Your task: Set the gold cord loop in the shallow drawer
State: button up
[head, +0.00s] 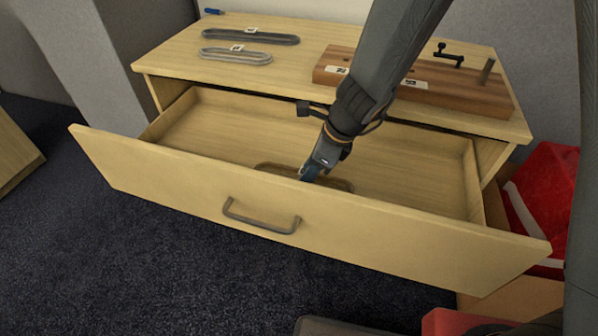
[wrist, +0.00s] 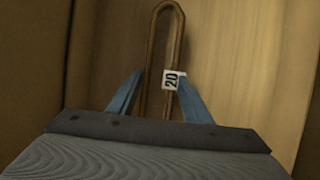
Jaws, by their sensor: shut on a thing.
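The gold cord loop (head: 278,170) is a long, narrow brown-gold loop inside the open shallow drawer (head: 180,167), near its front wall. In the wrist view the loop (wrist: 152,50) runs away from me between the blue fingers and carries a white tag (wrist: 173,80) reading 20. My gripper (head: 309,174) reaches down into the drawer and is shut on the loop; its fingers (wrist: 158,103) stand on both sides of it. The loop is at or just above the drawer floor; I cannot tell whether it touches. The drawer's front panel hides part of the loop.
On the cabinet top (head: 170,62) lie a dark loop (head: 270,37) and a grey loop (head: 225,57), both tagged. A wooden block (head: 450,92) with a dark crank and a peg stands at right. Red cloth (head: 548,190) lies right of the cabinet. The rest of the drawer floor is clear.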

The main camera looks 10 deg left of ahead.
aim_at(297, 169)
jog(key=shift+f, duration=0.4)
jog(key=w+a, duration=0.2)
jog(key=a, duration=0.1)
jog(key=shift+w+p, duration=0.35)
jog(key=shift+w, duration=0.05)
jog(key=shift+f+b, duration=0.35)
jog(key=shift+f, duration=0.25)
jog(key=shift+f, duration=0.15)
jog(key=o, duration=1.1)
jog(key=shift+c, duration=0.2)
